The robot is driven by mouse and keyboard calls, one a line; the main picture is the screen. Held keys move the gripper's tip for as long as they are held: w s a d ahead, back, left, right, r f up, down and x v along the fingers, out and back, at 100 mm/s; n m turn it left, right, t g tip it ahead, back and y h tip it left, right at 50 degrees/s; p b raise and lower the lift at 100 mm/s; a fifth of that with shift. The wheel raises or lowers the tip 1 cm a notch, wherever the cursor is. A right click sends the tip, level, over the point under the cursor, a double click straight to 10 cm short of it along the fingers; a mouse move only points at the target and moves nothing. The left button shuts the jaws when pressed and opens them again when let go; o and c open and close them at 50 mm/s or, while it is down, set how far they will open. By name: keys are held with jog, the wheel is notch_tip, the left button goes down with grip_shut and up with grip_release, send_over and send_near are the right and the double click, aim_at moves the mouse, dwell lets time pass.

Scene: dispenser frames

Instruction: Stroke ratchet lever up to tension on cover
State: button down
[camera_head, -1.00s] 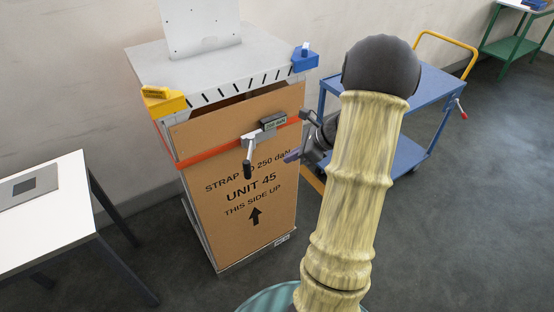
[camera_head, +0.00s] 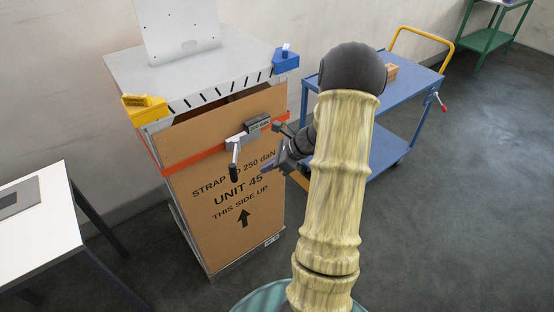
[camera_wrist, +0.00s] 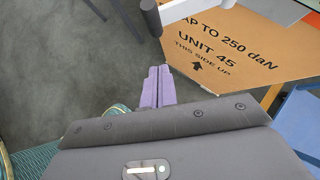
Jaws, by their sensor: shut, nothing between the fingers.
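The cardboard cover (camera_head: 240,225) stands upright on the front of the unit, with an orange strap (camera_head: 196,157) across it. A ratchet with a small grey display (camera_head: 258,123) sits on the strap. Its lever (camera_head: 234,171) hangs down with a black grip at the end. In the wrist view the black grip (camera_wrist: 151,17) shows at the top, just beyond and left of my fingertips. My gripper (camera_head: 268,171) is right of the lever grip, apart from it in the picture. Its purple fingers (camera_wrist: 157,86) are shut together and empty.
A yellow block (camera_head: 146,107) and a blue block (camera_head: 286,60) sit on the cabinet top corners (camera_head: 180,68). A white table (camera_head: 42,225) stands at left, a blue cart (camera_head: 408,92) at right. Dark floor (camera_head: 450,220) is open at right.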

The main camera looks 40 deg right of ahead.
aim_at(235, 161)
jog(key=w+a+f+p, duration=0.1)
jog(key=w+a+f, duration=0.2)
jog(key=w+a, duration=0.2)
jog(key=shift+a, duration=0.1)
dwell(0.6)
